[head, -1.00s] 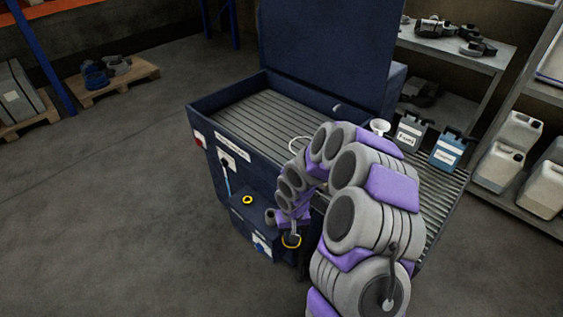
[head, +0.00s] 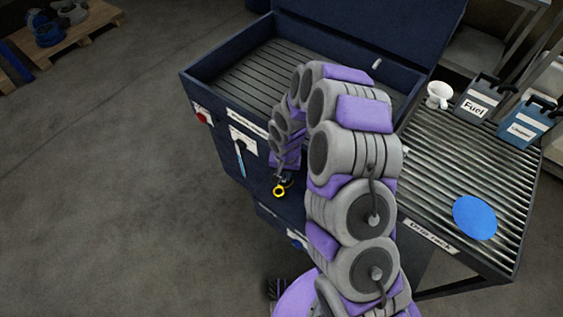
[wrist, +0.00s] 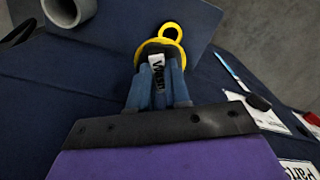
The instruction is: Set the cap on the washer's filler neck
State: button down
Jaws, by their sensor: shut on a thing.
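My gripper (wrist: 158,82) is shut on the cap (wrist: 152,45), a dark piece with a yellow rim and a yellow ring tab. A white label, partly hidden, shows between the fingers. In the head view the yellow cap (head: 279,190) hangs at the end of my arm, in front of the washer's side. The washer (head: 215,150) is a dark blue tub with a raised lid and a slatted floor. A grey round tube (wrist: 68,10), which looks like the filler neck, stands at the wrist view's upper left, apart from the cap. My arm hides part of the washer's front in the head view.
A slatted drip rack (head: 460,165) joins the washer on the right. On it are a white funnel (head: 438,95), a Fuel can (head: 477,103), a blue can (head: 524,124) and a flat blue disc (head: 475,217). Open floor (head: 110,190) lies left.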

jog(key=shift+w+a+f, duration=0.15)
jog(key=shift+a+f, duration=0.2)
jog(key=shift+a, duration=0.4)
notch_tip(320, 180, down, 6)
jog(key=shift+d+f+b, duration=0.15)
jog(key=shift+f+b, duration=0.05)
jog(key=shift+b, duration=0.7)
jog(key=shift+a+f, duration=0.2)
jog(key=shift+a, duration=0.7)
jog(key=shift+s+d+r, duration=0.1)
jog(key=shift+s+d, duration=0.05)
jog(key=shift+d, duration=0.45)
jog(key=shift+s+d, duration=0.1)
jog(key=shift+d, duration=0.45)
jog(key=shift+a+p, duration=0.35)
jog(key=shift+a, duration=0.4)
jog(key=shift+a, duration=0.25)
jog(key=shift+d+f, duration=0.3)
jog(key=shift+f, duration=0.15)
jog(key=shift+a, duration=0.1)
